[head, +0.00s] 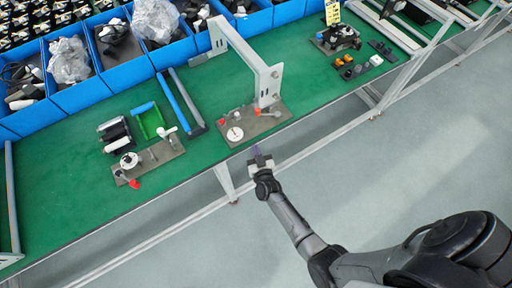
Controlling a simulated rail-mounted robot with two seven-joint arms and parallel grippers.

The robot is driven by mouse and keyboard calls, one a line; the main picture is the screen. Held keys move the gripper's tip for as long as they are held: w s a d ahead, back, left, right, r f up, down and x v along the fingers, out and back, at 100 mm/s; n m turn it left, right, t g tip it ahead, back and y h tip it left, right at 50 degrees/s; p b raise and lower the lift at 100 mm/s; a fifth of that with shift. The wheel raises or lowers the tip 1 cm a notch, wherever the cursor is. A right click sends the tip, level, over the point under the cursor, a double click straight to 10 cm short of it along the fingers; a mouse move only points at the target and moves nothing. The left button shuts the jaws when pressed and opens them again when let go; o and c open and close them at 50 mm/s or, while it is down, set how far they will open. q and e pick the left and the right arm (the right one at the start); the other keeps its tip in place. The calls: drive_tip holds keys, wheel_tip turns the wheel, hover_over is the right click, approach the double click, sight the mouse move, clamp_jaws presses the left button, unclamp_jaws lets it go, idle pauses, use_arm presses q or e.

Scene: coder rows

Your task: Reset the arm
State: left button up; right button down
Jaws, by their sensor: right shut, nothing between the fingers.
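My right gripper (259,158) is at the end of my right arm, which comes in from the lower right. It hangs at the front edge of the green bench (60,210), just in front of a fixture plate (262,125) with a white disc and red knobs. Its fingers look close together with nothing held between them. The gripper appears apart from the fixture. My left gripper is out of view.
A grey metal frame (245,50) stands over the fixture plate. Another fixture (150,162), a green tray (149,121) and long bars (180,102) lie to the left. Blue bins (120,67) with parts line the back. The floor (330,190) in front is clear.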

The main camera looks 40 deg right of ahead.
idle(0.5)
drive_tip(key=a+f+g+y, duration=0.4)
drive_tip(key=f+y, duration=0.1)
drive_tip(key=a+r+n+g+y, duration=0.2)
drive_tip(key=a+r+g+y, duration=0.15)
drive_tip(key=r, duration=0.25)
drive_tip(key=s+d+r+n+g+h, duration=0.1)
drive_tip(key=s+r+g, duration=0.1)
drive_tip(key=s+r, duration=0.6)
drive_tip(key=s+d+r+n+g+h, duration=0.1)
drive_tip(key=s+d+r+n+g, duration=0.1)
drive_tip(key=s+r, duration=0.6)
drive_tip(key=s+f+n+g, duration=0.1)
drive_tip(key=s+f, duration=0.2)
drive_tip(key=s, duration=0.4)
drive_tip(key=s+f+g, duration=0.1)
drive_tip(key=s+f, duration=0.3)
drive_tip(key=s, duration=0.2)
wheel_tip(320, 180, up, 19)
drive_tip(key=p, duration=1.8)
drive_tip(key=shift+f, duration=0.15)
drive_tip(key=shift+w, duration=0.1)
